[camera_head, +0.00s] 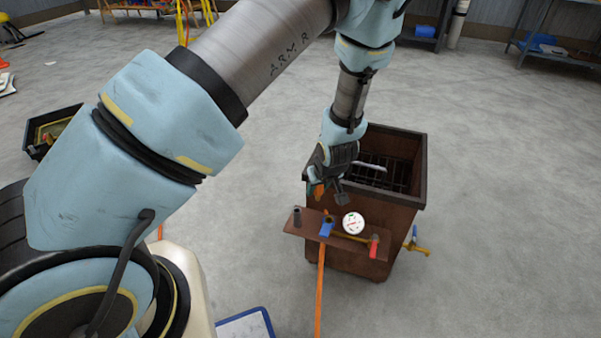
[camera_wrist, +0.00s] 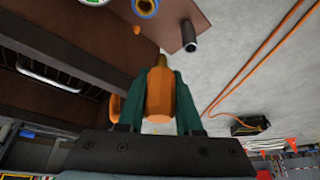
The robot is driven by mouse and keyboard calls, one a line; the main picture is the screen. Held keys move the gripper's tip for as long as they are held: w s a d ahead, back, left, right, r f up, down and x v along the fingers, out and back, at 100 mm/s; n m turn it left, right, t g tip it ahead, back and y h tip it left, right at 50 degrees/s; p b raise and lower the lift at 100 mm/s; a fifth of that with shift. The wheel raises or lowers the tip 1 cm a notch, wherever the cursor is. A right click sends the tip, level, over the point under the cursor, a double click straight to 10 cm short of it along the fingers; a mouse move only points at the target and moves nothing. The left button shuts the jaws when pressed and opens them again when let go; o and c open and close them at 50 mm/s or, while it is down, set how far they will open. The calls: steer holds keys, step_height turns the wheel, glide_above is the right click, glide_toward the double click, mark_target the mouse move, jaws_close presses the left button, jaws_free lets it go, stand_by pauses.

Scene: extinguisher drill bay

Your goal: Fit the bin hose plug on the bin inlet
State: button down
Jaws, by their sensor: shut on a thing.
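My gripper (camera_head: 328,192) is above the near side of the rusty brown bin (camera_head: 343,238). In the wrist view its green fingers (camera_wrist: 160,105) are shut on the orange bin hose plug (camera_wrist: 160,95), which has a brass tip. A bit of the orange plug also shows at the gripper in the head view (camera_head: 318,190). A blue-collared brass fitting, apparently the bin inlet (camera_wrist: 146,7), shows at the top of the wrist view and on the bin's shelf in the head view (camera_head: 326,228). The plug is apart from it, its tip pointing roughly that way.
The brown shelf (camera_head: 308,232) also bears a dark upright stub (camera_head: 297,216), a white round gauge (camera_head: 353,222) and a red-ended handle (camera_head: 374,246). An orange hose (camera_head: 320,285) runs down in front. A black tray (camera_head: 52,132) lies left; surrounding floor is mostly clear.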

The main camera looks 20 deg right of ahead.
mark_target(328, 217)
steer(key=shift+m, duration=0.3)
steer(key=s+d+p, duration=0.1)
steer(key=s+d, duration=0.1)
steer(key=s, duration=0.1)
steer(key=shift+d+f+p, duration=0.2)
steer(key=shift+d+p, duration=0.05)
steer(key=shift+p, duration=0.15)
step_height(328, 217, down, 4)
steer(key=b, duration=0.4)
steer(key=shift+f, duration=0.2)
stand_by(0.6)
steer(key=shift+f, duration=0.35)
stand_by(0.4)
steer(key=shift+f+b, duration=0.55)
steer(key=shift+f, duration=0.15)
steer(key=shift+f+b, duration=0.35)
steer(key=shift+f, duration=0.65)
stand_by(1.1)
steer(key=shift+s, duration=0.1)
